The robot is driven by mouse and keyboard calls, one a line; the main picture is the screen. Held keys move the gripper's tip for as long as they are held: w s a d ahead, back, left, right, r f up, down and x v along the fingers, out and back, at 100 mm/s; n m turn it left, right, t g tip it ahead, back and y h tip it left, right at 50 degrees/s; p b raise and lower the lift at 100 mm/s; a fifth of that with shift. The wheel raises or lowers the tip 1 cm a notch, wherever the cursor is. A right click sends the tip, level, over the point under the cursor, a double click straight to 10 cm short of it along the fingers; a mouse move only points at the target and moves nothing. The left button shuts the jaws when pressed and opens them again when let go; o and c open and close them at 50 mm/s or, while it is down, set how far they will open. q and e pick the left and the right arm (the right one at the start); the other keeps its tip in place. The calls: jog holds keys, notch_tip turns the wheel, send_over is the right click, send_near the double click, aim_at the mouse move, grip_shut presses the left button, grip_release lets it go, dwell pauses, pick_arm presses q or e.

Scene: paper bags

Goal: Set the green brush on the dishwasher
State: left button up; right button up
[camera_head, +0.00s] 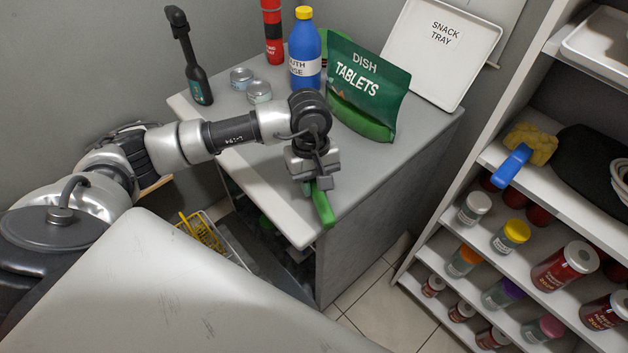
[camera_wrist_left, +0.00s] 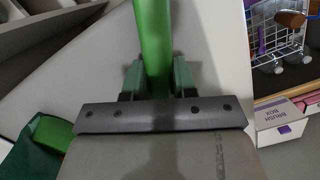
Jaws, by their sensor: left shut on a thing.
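The green brush (camera_head: 323,207) is in my left gripper (camera_head: 316,184), and its green handle hangs over the front right corner of the dishwasher (camera_head: 272,168). In the left wrist view, the left gripper (camera_wrist_left: 152,78) is shut on the green handle (camera_wrist_left: 152,35), which runs up out of the picture. The brush's head does not show. I cannot tell whether the brush touches the dishwasher top. The dishwasher is a grey box with a pale flat top. My right gripper is not in view.
On the dishwasher top stand a green tablets pouch (camera_head: 368,87), a blue bottle (camera_head: 305,50), a white snack tray (camera_head: 440,45), small tins (camera_head: 259,92) and a black bottle (camera_head: 196,72). A shelf with jars (camera_head: 565,268) stands right. The top's front strip is clear.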

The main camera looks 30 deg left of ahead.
pick_arm(q)
jog(key=o, duration=0.8)
jog(key=shift+f, duration=0.1)
jog(key=shift+o, duration=0.2)
jog(key=shift+r+p, duration=0.3)
jog(key=shift+p, duration=0.05)
jog(key=shift+w+a+r+b, duration=0.1)
jog(key=shift+r+b, duration=0.2)
notch_tip(320, 180, up, 11)
jog(key=w+a+b, duration=0.1)
jog(key=shift+a+b, duration=0.2)
jog(key=shift+b, duration=0.15)
jog(key=shift+f, duration=0.1)
